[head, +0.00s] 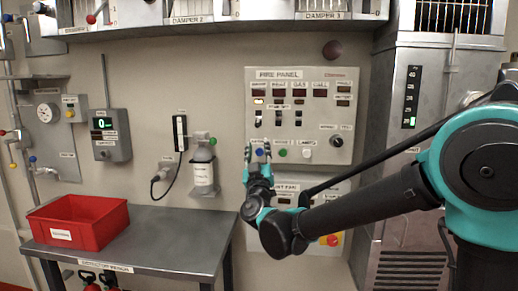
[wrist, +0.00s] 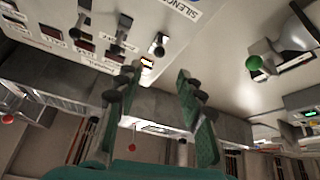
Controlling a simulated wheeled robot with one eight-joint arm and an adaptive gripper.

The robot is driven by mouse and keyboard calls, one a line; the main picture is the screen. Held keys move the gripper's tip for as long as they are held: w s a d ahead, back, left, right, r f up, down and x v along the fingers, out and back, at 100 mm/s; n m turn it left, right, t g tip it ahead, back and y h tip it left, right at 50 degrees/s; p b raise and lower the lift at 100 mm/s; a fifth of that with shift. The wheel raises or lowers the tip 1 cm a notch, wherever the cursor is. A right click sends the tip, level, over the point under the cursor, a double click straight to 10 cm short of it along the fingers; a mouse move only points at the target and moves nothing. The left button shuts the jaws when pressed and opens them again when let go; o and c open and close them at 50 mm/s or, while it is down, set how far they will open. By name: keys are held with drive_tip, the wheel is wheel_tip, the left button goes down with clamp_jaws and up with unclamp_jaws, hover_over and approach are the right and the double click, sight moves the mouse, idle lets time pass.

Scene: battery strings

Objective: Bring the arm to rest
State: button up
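My arm reaches from the right side of the head view across to the wall. My gripper (head: 258,158) is at the lower left of the fire panel (head: 319,103), in front of its row of buttons. In the wrist view my gripper (wrist: 158,85) has its two green-padded fingers apart, with nothing between them. The panel's switches and labels show close by at the upper left of the wrist view. Whether a fingertip touches the panel cannot be told.
A lower panel (head: 286,196) is partly hidden behind my arm. A steel bench (head: 160,238) with a red bin (head: 78,221) stands at left. A bottle (head: 202,168) hangs on the wall. A tall grey cabinet (head: 410,85) stands at right, behind my arm. Damper boxes run overhead.

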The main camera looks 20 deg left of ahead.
drive_tip(key=w+d+f+m+h, duration=0.2)
drive_tip(key=d+h, duration=0.1)
drive_tip(key=d, duration=0.3)
drive_tip(key=w+d+f+m+g+h, duration=0.1)
drive_tip(key=w+d+f+h, duration=0.15)
drive_tip(key=d, duration=0.35)
drive_tip(key=w+d+f+m+h, duration=0.2)
drive_tip(key=d+h, duration=0.2)
drive_tip(key=d, duration=0.2)
drive_tip(key=d+f+m+g+h, duration=0.25)
drive_tip(key=d+f, duration=0.35)
drive_tip(key=d, duration=0.4)
drive_tip(key=d+f+m+g+h, duration=0.15)
drive_tip(key=d+f+g, duration=0.3)
drive_tip(key=d, duration=0.55)
drive_tip(key=s+d+f+g, duration=0.6)
drive_tip(key=s+d+f, duration=0.6)
drive_tip(key=f, duration=0.3)
drive_tip(key=s+a+f+n+g+y, duration=0.1)
drive_tip(key=s+f+y, duration=0.4)
drive_tip(key=s+f, duration=0.5)
drive_tip(key=s+a+g, duration=0.1)
drive_tip(key=s+g, duration=0.1)
drive_tip(key=s, duration=0.1)
drive_tip(key=shift+a+g, duration=0.15)
drive_tip(key=shift+g, duration=0.25)
